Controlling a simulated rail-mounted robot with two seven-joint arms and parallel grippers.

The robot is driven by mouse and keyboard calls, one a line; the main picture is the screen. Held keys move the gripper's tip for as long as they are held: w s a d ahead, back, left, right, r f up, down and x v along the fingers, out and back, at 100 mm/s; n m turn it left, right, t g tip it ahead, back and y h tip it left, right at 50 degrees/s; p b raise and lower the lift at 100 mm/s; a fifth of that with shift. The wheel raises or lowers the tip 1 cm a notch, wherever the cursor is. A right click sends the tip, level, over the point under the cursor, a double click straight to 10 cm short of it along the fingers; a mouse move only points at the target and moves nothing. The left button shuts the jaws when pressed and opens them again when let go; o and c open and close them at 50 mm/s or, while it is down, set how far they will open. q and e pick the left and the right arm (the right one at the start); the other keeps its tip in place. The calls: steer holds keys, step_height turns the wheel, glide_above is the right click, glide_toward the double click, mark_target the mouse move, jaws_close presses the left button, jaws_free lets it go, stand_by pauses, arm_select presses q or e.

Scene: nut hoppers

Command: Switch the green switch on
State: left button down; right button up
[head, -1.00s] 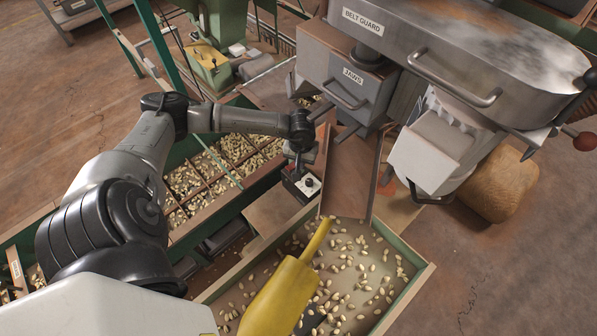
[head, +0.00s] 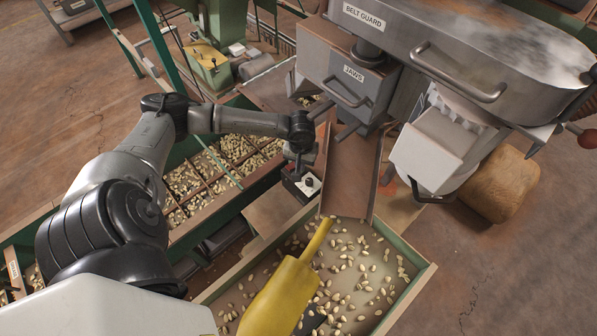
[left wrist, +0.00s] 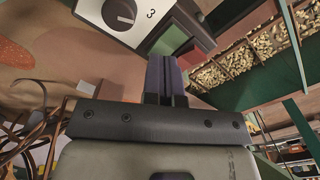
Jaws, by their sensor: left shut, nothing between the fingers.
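A small control box (head: 303,183) with a white face and a dark knob stands between the nut bins and the chute. In the left wrist view the control box (left wrist: 113,14) shows the round knob, the numeral 3 and a green switch (left wrist: 170,40) in a dark surround. Whether the switch is on or off I cannot tell. My left gripper (head: 297,172) is at the box, pointing down at it. In the left wrist view the gripper (left wrist: 165,60) is shut and empty, its tips right by the green switch; contact is unclear. My right gripper is not in view.
A grey machine (head: 480,45) labelled BELT GUARD and JAWS overhangs on the right. A brown chute (head: 352,180) slopes into a tray (head: 410,290) with nuts and a yellow tapered object (head: 285,295). A divided nut bin (head: 215,165) lies left of the box.

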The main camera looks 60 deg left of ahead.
arm_select(q)
steer(key=shift+f, duration=0.2)
steer(key=shift+f+b, duration=0.65)
steer(key=shift+b, duration=0.05)
steer(key=shift+r, duration=0.15)
stand_by(0.4)
steer(key=shift+r+p, duration=0.85)
steer(key=shift+r, duration=0.3)
steer(key=shift+r+p, duration=1.3)
steer(key=shift+r, duration=0.95)
